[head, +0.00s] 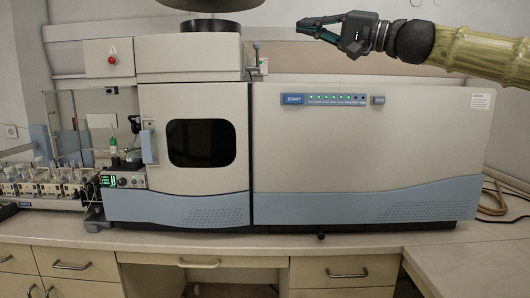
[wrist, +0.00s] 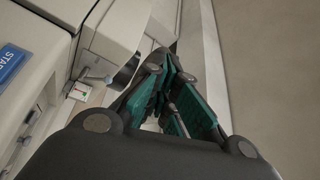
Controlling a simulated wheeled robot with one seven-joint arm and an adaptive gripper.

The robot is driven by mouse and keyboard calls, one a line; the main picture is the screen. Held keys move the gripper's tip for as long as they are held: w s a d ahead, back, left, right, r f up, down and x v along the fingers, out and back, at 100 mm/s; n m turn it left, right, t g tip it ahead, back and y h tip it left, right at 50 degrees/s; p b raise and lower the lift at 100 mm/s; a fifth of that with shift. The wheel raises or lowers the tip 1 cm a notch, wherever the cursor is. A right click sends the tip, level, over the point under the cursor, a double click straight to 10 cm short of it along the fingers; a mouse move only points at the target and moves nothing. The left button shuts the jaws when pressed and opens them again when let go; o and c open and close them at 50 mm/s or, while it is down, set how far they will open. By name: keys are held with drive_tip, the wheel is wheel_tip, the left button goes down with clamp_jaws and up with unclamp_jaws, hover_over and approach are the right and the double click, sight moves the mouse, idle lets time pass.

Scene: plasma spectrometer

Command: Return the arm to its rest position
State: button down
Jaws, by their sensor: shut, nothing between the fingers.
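My gripper (head: 300,29) is at the upper right of the head view, in front of the wall and above the right part of the spectrometer (head: 340,140). It points left, and my arm comes in from the right edge. Its fingers are shut with nothing between them. In the wrist view the green-padded fingers (wrist: 172,95) come together in the middle of the picture. The spectrometer's blue START label (wrist: 12,66) shows at the left of the wrist view. The fingers look apart from the machine.
A dark round hood (head: 210,5) hangs over the spectrometer's left part. A sampler with several vials (head: 45,185) stands at the left on the counter (head: 300,246). Drawers (head: 345,272) lie below. Cables (head: 492,200) lie at the right. The wall area around my gripper looks clear.

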drive_tip(key=w+a+f+m+h+p, duration=0.1)
drive_tip(key=w+a+f+h, duration=0.15)
drive_tip(key=f, duration=0.95)
drive_tip(key=w+a+f+m+g+h, duration=0.1)
drive_tip(key=w+a+f, duration=0.25)
drive_tip(key=f, duration=0.75)
drive_tip(key=w+a+f+m+h+p, duration=0.15)
drive_tip(key=a+f, duration=0.25)
drive_tip(key=f, duration=0.8)
drive_tip(key=s+f+g+h, duration=0.1)
drive_tip(key=s+f+h, duration=0.25)
drive_tip(key=f, duration=1.25)
drive_tip(key=s+f+g+h, duration=0.2)
drive_tip(key=s+f, duration=0.2)
drive_tip(key=f, duration=1.2)
drive_tip(key=s+d+f+n+g+h+p, duration=0.15)
drive_tip(key=s+d+f, duration=0.25)
drive_tip(key=s+f, duration=0.75)
drive_tip(key=s+d+f+g+h+p, duration=0.1)
drive_tip(key=s+d+f+h, duration=0.3)
drive_tip(key=s+f, duration=0.7)
drive_tip(key=s+d+f+n+g+h+p, duration=0.1)
drive_tip(key=s+d+f, duration=0.2)
drive_tip(key=s+d, duration=0.4)
drive_tip(key=s+d+f+n+g+h, duration=0.1)
drive_tip(key=s+d+f, duration=0.3)
drive_tip(key=s, duration=1.1)
drive_tip(key=d, duration=0.3)
drive_tip(key=shift+d+n+p, duration=0.3)
drive_tip(key=shift+p, duration=0.1)
